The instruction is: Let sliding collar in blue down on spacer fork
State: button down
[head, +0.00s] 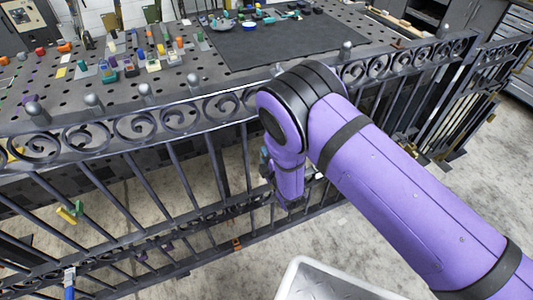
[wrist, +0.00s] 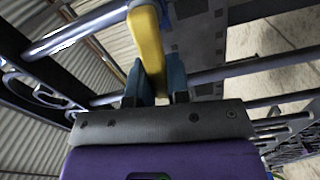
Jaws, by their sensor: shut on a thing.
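My gripper (wrist: 157,78) is shut on a yellow piece (wrist: 150,42) in the wrist view. The yellow piece stands up between its two dark blue fingers, close to the gate bars; whether it is the spacer fork I cannot tell. In the head view my gripper (head: 265,162) is mostly hidden behind my purple arm, at the gate. A small blue piece (head: 70,291) with a pale top sits on a gate bar at the lower left; it may be the blue sliding collar.
The dark metal gate (head: 130,190) with scrolls and upright bars crosses the head view. Behind it is a perforated table (head: 185,85) with several small coloured parts and a dark mat (head: 290,42). A grey bin (head: 330,282) stands at the bottom.

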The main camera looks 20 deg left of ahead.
jog(key=c, duration=1.1)
grip_release()
jog(key=v, duration=1.1)
